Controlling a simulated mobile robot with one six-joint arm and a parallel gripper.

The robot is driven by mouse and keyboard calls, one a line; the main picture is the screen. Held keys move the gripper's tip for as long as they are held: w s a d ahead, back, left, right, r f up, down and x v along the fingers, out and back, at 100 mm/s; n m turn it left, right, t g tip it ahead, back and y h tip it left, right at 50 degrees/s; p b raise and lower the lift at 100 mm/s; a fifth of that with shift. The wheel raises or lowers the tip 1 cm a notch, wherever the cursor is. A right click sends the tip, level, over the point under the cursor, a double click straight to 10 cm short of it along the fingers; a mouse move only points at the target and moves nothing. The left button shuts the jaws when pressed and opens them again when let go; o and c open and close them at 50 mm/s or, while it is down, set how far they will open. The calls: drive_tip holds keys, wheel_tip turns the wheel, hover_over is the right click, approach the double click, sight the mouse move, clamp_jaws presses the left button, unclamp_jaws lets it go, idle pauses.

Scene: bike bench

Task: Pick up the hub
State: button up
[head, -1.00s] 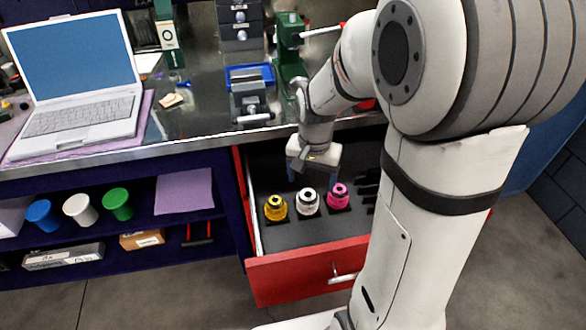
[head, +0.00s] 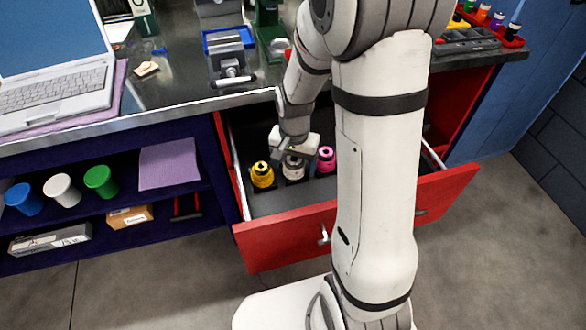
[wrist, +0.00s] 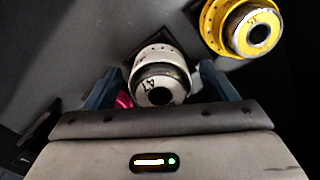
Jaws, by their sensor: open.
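Three hubs stand in a row in the open red drawer: a yellow hub (head: 262,175), a silver-white hub (head: 293,168) and a pink hub (head: 326,160). My gripper (head: 294,155) is over the silver-white hub and hides part of it in the head view. In the wrist view the silver-white hub (wrist: 160,80) lies between the two blue-grey fingers of my open gripper (wrist: 160,88). I cannot tell whether the fingers touch it. The yellow hub (wrist: 243,27) is beside it at the upper right. Only a bit of the pink hub (wrist: 124,100) shows behind a finger.
The red drawer (head: 285,242) is pulled out below the metal bench (head: 165,88). A vise (head: 230,62) and a laptop (head: 55,85) stand on the bench. Shelves with cups and boxes are at the left. The drawer floor in front of the hubs is free.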

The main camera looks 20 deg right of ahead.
drive_tip(key=shift+c, duration=0.6)
drive_tip(key=c, duration=1.1)
drive_tip(key=shift+r, duration=0.1)
